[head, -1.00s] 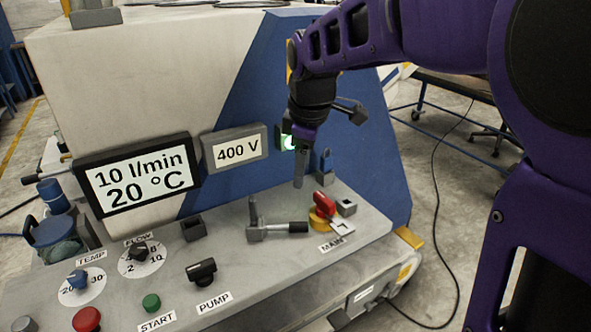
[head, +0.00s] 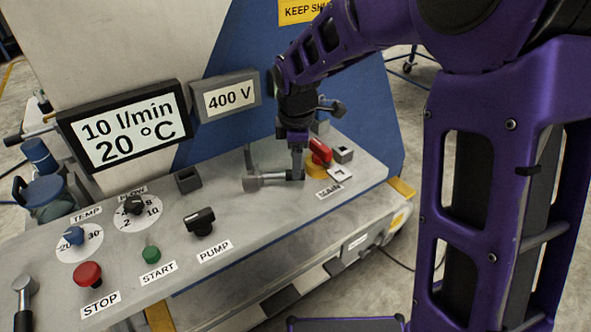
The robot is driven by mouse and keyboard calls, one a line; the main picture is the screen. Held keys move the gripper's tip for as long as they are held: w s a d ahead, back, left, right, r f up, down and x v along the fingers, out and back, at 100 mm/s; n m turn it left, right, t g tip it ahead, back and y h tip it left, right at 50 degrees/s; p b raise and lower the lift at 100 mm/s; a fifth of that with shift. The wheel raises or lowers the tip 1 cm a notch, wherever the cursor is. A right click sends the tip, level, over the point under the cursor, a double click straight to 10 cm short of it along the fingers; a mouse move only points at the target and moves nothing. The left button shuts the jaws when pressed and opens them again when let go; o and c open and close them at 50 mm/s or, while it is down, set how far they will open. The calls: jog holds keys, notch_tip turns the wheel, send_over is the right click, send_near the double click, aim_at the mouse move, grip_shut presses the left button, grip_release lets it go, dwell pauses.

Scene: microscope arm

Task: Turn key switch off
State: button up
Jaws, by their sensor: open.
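The control panel holds a MAIN switch (head: 319,152) with a red handle on a yellow base. A pale tag or plate (head: 339,174) sits at its front right. No thing is clearly readable as a key at this size. My gripper (head: 297,172) points down just left of the MAIN switch, its fingers seen edge-on, so the gap between them is hidden. It is open. Its tips overlap the dark end of a grey lever (head: 262,181) lying on the panel; I cannot tell whether they touch it. A black PUMP knob (head: 201,221) stands further left.
A FLOW dial (head: 134,205), a TEMP dial (head: 75,237), a red STOP button (head: 88,274) and a green START button (head: 151,253) are on the left. A grey block (head: 343,154) stands right of the MAIN switch. Displays rise behind the panel.

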aim_at(275, 176)
jog(key=shift+w+f, duration=0.2)
jog(key=shift+f, duration=0.85)
jog(key=shift+w+f, duration=0.2)
jog(key=shift+f, duration=0.8)
grip_shut()
